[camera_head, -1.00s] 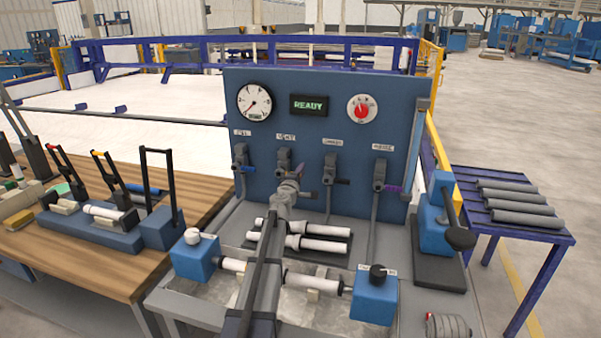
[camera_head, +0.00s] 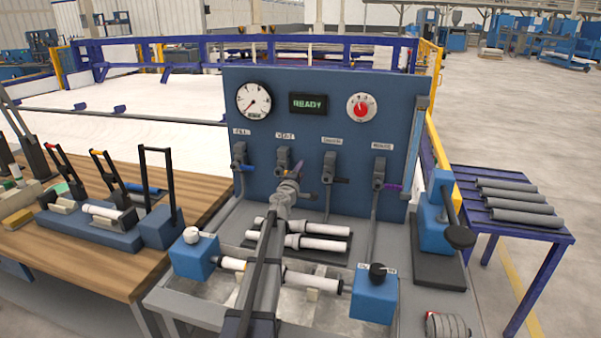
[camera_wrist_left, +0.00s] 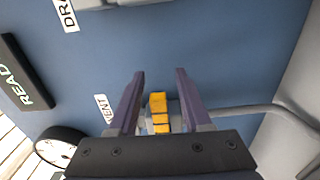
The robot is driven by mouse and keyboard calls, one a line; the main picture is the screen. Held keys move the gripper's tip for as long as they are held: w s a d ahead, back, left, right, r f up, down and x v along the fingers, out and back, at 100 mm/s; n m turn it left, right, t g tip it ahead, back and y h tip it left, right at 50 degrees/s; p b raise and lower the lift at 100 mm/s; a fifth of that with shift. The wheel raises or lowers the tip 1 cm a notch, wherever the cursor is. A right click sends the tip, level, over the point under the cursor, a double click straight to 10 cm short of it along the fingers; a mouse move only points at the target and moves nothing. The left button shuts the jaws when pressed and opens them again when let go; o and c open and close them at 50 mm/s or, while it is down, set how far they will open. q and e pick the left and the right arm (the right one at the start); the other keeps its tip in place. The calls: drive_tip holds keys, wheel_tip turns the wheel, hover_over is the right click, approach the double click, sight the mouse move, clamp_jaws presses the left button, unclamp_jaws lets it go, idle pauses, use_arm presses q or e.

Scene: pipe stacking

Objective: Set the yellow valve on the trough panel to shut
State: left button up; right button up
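The blue trough panel (camera_head: 320,105) stands upright behind the trough and carries a row of labelled valves. The yellow valve handle shows in the left wrist view (camera_wrist_left: 159,112), near the label VENT, the second valve from the left in the head view. My left gripper (camera_head: 300,180) is at this valve and hides most of it in the head view. In the left wrist view my left gripper (camera_wrist_left: 160,75) has its fingers apart on both sides of the yellow handle, with gaps visible. My right gripper is out of view.
A blue-handled valve (camera_head: 240,160) is to the left; a dark-handled valve (camera_head: 331,172) and a purple-handled valve (camera_head: 380,178) are to the right. White-ended pipes (camera_head: 318,236) lie below. A gauge (camera_head: 254,100), a READY display (camera_head: 308,103) and a red dial (camera_head: 361,108) sit above.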

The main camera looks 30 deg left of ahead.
use_arm(q)
drive_tip(key=v, duration=0.7)
drive_tip(key=shift+s, duration=0.4)
drive_tip(key=shift+d, duration=0.1)
